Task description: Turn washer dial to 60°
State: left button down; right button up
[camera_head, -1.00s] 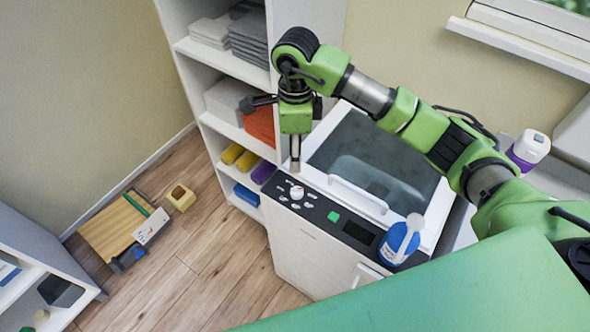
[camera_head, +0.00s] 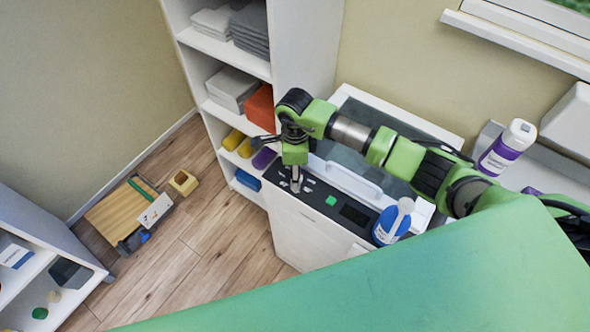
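The washer (camera_head: 312,238) is a white top-loader with a dark control panel (camera_head: 318,193) along its front edge. The panel has pale icons at its left end, a green button (camera_head: 331,200) and a dark display (camera_head: 355,214). My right arm reaches in from the right, and its gripper (camera_head: 295,186) points down at the white dial's place among the icons. The fingertips cover the dial, so its setting is hidden. The fingers appear narrow and close together, but I cannot tell whether they grip the dial. My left gripper is out of view.
A blue bottle (camera_head: 389,223) stands at the panel's right end. A white and purple bottle (camera_head: 507,147) stands farther right. A shelf unit (camera_head: 222,52) with towels and bins borders the washer's left. A green surface (camera_head: 400,280) fills the foreground. Floor at left is partly clear.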

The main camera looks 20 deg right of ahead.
jog(key=c, duration=1.1)
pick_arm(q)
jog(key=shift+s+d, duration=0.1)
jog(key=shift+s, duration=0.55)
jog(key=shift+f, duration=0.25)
pick_arm(e)
jog(key=shift+m, duration=0.3)
